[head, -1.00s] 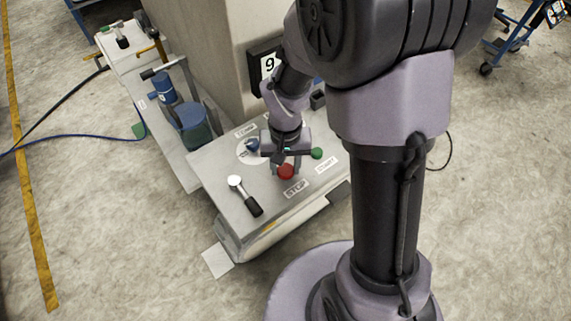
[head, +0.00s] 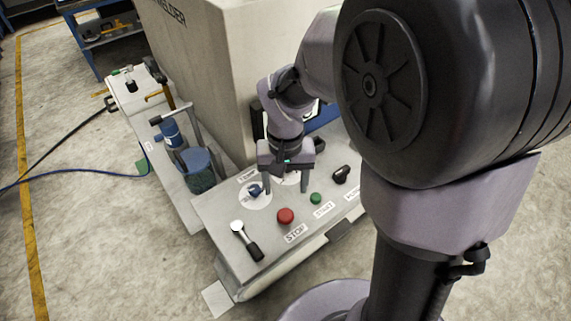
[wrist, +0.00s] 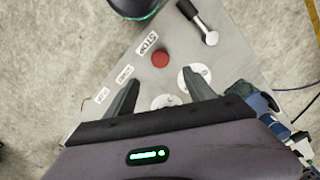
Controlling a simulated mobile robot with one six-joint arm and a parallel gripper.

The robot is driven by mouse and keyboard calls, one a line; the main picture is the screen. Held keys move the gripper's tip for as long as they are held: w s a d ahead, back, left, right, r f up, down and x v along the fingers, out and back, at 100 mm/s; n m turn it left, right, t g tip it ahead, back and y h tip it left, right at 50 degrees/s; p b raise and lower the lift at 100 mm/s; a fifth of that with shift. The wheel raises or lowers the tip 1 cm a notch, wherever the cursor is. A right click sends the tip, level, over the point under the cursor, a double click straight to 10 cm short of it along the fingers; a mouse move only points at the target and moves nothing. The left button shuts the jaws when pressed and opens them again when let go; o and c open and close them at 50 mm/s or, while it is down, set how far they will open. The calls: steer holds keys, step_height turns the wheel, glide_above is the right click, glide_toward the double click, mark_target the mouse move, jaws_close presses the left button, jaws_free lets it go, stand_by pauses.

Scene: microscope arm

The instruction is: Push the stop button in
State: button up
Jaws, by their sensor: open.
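The red stop button (head: 285,215) stands on the grey panel top (head: 222,212) beside its STOP label (head: 295,233). It also shows in the wrist view (wrist: 160,58), beyond the fingertips and roughly between their lines. My gripper (head: 286,190) is open and empty, with its fingers pointing down above the panel, behind the button in the head view. In the wrist view the two fingers (wrist: 163,88) are spread apart. Nothing covers the button, and no finger is seen touching it. I cannot tell from these frames whether it is pressed in.
A green start button (head: 315,198) sits right of the red one. A blue knob (head: 255,190) on a white dial is to the left, a black knob (head: 341,173) to the right. A lever with a white ball (head: 246,240) lies front left. A large cabinet (head: 215,70) rises behind.

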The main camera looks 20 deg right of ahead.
step_height(320, 180, up, 4)
steer(key=shift+r+p, duration=0.1)
steer(key=shift+p, duration=0.3)
steer(key=s+a+r+t+y+b, duration=0.1)
steer(key=s+a+t+b, duration=0.1)
steer(key=s, duration=0.4)
steer(key=s+a+r+m+t+y+b, duration=0.1)
steer(key=s+a+t+b, duration=0.1)
steer(key=s+b, duration=0.4)
steer(key=shift+s+r+t, duration=0.4)
steer(key=shift+t, duration=0.5)
